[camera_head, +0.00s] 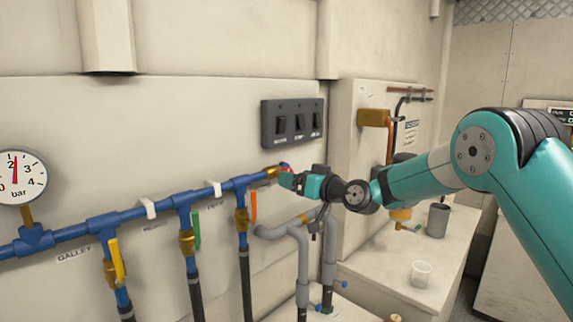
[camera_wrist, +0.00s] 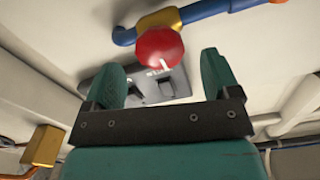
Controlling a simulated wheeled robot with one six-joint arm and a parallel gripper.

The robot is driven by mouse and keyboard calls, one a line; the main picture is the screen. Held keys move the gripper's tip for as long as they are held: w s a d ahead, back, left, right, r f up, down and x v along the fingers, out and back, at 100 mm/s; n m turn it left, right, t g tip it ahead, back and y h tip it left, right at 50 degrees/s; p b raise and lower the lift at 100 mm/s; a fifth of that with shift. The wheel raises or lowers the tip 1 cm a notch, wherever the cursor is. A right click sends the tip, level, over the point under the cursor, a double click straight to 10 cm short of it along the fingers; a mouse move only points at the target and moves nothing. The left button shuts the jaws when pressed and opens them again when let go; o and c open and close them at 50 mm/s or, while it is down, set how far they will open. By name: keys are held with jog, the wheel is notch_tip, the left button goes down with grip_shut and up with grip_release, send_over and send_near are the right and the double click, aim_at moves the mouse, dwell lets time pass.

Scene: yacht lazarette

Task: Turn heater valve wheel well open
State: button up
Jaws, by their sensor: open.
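A red round valve wheel (camera_wrist: 160,46) with a white mark shows in the wrist view, by the end of a blue pipe with a brass-coloured fitting (camera_wrist: 160,18). In the head view only a sliver of red (camera_head: 284,166) shows at the pipe's right end, mostly hidden by my gripper (camera_head: 285,180). My gripper is open, its two green fingers (camera_wrist: 162,68) spread to either side of and below the wheel in the wrist view. I cannot tell whether they touch it. No label for this wheel is readable.
The blue pipe (camera_head: 155,207) runs along the wall with yellow (camera_head: 117,260), green (camera_head: 196,230) and orange (camera_head: 253,206) levers below it. A pressure gauge (camera_head: 18,177) is at left. A dark switch panel (camera_head: 292,122) sits just above my gripper. Grey pipes (camera_head: 298,245) stand below.

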jog(key=shift+p+x, duration=0.65)
jog(key=shift+x, duration=1.25)
jog(key=c, duration=0.9)
jog(key=shift+f+b, duration=0.15)
jog(key=shift+b, duration=0.6)
